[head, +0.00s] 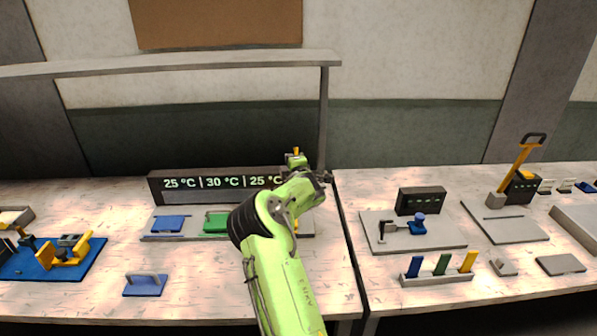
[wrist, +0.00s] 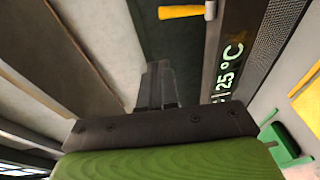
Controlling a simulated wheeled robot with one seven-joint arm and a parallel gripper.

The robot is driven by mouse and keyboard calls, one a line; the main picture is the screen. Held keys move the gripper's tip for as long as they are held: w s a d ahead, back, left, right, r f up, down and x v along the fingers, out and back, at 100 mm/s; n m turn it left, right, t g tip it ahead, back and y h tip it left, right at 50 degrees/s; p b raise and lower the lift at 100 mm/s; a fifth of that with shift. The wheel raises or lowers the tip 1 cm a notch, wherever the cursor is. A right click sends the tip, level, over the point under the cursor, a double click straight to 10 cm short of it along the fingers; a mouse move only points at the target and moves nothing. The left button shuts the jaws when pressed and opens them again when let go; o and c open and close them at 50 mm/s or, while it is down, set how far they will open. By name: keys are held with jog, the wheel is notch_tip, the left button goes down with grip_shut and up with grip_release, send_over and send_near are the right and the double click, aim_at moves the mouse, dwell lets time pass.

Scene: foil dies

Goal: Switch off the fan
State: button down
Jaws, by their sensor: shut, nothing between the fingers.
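I cannot make out a fan with certainty. A long black display box (head: 160,190) stands at the back of the left table and reads 25, 30 and 25 °C. In the wrist view, the box (wrist: 226,82) shows "25 °C" and a dark mesh panel (wrist: 272,45). A yellow handle (wrist: 185,11) on a grey mount is at the top of the wrist view. A small yellow piece (head: 296,151) shows above the box in the head view. My gripper (head: 326,178) is shut and empty near the box's right end; its fingers (wrist: 158,82) point towards the wall, apart from the yellow handle.
A grey frame (head: 324,120) with an overhead bar stands close behind my gripper. Blue (head: 167,223) and green (head: 215,222) blocks sit before the box. The right table holds a black box (head: 422,200) and a yellow-handled lever (head: 516,170). Bare tabletop (head: 210,290) lies in front.

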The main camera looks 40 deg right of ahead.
jog(key=r+v, duration=0.1)
jog(key=v, duration=0.5)
jog(key=shift+s+r, duration=0.15)
jog(key=shift+s, duration=0.1)
jog(key=shift+s+a, duration=0.1)
jog(key=shift+a, duration=0.05)
